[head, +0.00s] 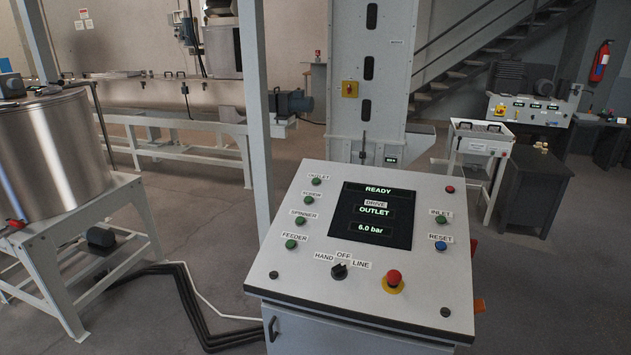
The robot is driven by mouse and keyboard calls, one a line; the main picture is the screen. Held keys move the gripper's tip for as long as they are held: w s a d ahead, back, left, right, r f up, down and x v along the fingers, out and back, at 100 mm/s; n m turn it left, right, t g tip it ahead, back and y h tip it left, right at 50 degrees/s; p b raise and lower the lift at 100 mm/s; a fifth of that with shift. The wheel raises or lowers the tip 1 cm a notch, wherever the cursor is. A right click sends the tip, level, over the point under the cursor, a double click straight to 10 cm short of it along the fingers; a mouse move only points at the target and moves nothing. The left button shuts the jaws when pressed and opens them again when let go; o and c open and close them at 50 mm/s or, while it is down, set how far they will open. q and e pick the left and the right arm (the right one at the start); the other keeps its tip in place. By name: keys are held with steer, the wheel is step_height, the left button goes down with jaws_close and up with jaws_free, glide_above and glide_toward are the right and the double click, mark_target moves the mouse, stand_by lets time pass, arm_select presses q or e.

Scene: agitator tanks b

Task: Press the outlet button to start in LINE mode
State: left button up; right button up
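The control panel (290,250) is a sloped light-grey console in the head view, right of centre. The green OUTLET button (316,181) is the top one in its left column, under its label. A black selector knob (339,271) sits at the lower middle among the labels HAND, OFF and LINE; its pointing direction is too small to tell. The dark screen (371,215) reads READY, DRIVE, OUTLET and 6.0 bar. Neither of my grippers is in view.
Green SCREW (308,200), SPINNER (300,220), FEEDER (291,244) and INLET (441,219) buttons, a blue RESET button (441,245) and a red emergency stop (393,277) share the panel. A grey post (255,110) stands behind its left side. Cables (190,300) lie on the floor at left.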

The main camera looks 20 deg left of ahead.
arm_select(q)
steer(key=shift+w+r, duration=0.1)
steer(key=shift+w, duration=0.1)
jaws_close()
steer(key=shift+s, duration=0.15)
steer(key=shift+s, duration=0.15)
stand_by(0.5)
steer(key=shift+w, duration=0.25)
